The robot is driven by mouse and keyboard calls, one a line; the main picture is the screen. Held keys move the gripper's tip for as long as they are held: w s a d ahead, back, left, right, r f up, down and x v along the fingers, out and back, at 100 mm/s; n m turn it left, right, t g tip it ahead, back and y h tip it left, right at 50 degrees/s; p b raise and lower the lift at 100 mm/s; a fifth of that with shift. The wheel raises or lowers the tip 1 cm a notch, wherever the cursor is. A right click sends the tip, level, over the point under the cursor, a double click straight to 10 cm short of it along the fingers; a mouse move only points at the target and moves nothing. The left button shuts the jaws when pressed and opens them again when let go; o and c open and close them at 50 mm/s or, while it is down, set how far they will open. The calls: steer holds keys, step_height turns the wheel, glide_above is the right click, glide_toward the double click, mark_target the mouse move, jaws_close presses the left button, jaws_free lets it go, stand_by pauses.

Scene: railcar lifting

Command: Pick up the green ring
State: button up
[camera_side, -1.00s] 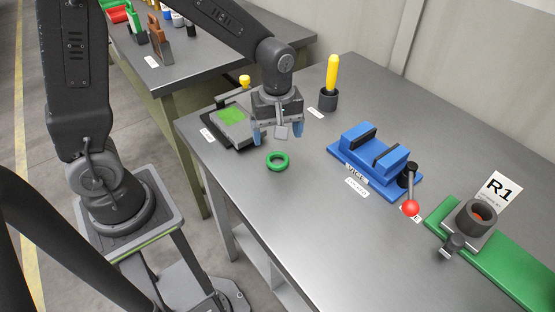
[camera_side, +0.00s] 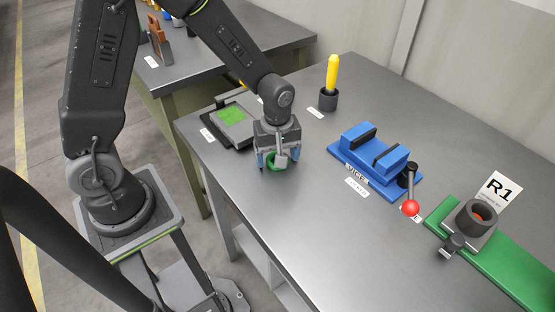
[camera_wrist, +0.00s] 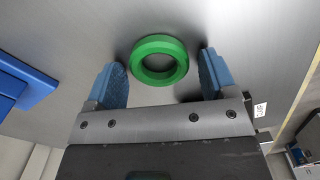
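The green ring (camera_wrist: 181,76) lies flat on the grey metal table, between and slightly beyond the two blue fingers in the wrist view. My gripper (camera_wrist: 163,80) is open, with a gap on both sides of the ring. Whether the fingertips touch the table cannot be told.
A blue vice (camera_side: 375,157) with a red-tipped handle stands to the right. A yellow-handled tool (camera_side: 332,76) stands in a dark holder behind. A tray with a green pad (camera_side: 232,116) lies to the left. A green board (camera_side: 500,262) carries a grey fixture at the right.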

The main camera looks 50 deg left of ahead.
steer(key=c, duration=0.8)
steer(key=shift+c, duration=0.2)
steer(key=shift+r, duration=0.1)
